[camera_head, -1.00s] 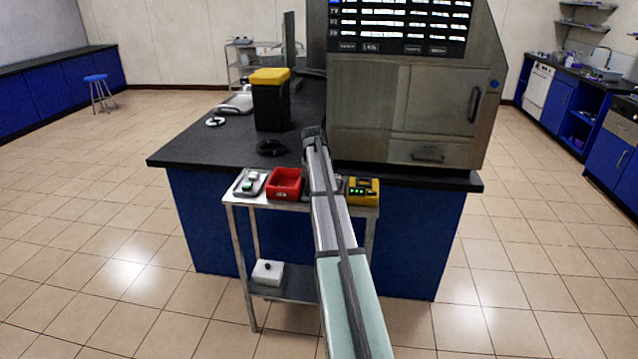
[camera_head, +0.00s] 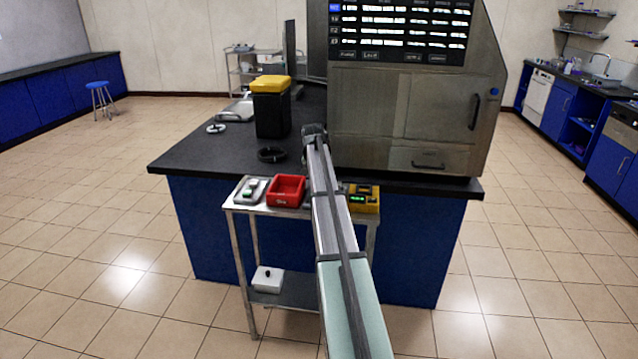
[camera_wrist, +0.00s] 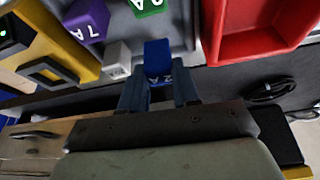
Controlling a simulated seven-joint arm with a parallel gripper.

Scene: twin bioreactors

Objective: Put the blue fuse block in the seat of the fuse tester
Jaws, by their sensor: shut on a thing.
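The blue fuse block (camera_wrist: 157,58), marked "2A", is between the fingers of my gripper (camera_wrist: 158,92) in the wrist view. The gripper is shut on it, over the grey tray (camera_wrist: 205,52). Whether the block touches the tray, I cannot tell. The yellow fuse tester (camera_wrist: 80,64) is to the left of the block in the wrist view, with a dark-framed square opening on top. In the head view the tester (camera_head: 366,199) stands at the right end of the small cart. My arm hides the gripper and block there.
A purple block (camera_wrist: 88,18), a green block (camera_wrist: 148,5) and a pale grey block (camera_wrist: 117,60) are near the held block. A red bin (camera_head: 286,191) stands left of my arm on the cart (camera_head: 240,208). The dark bench with a large machine (camera_head: 390,120) is just behind.

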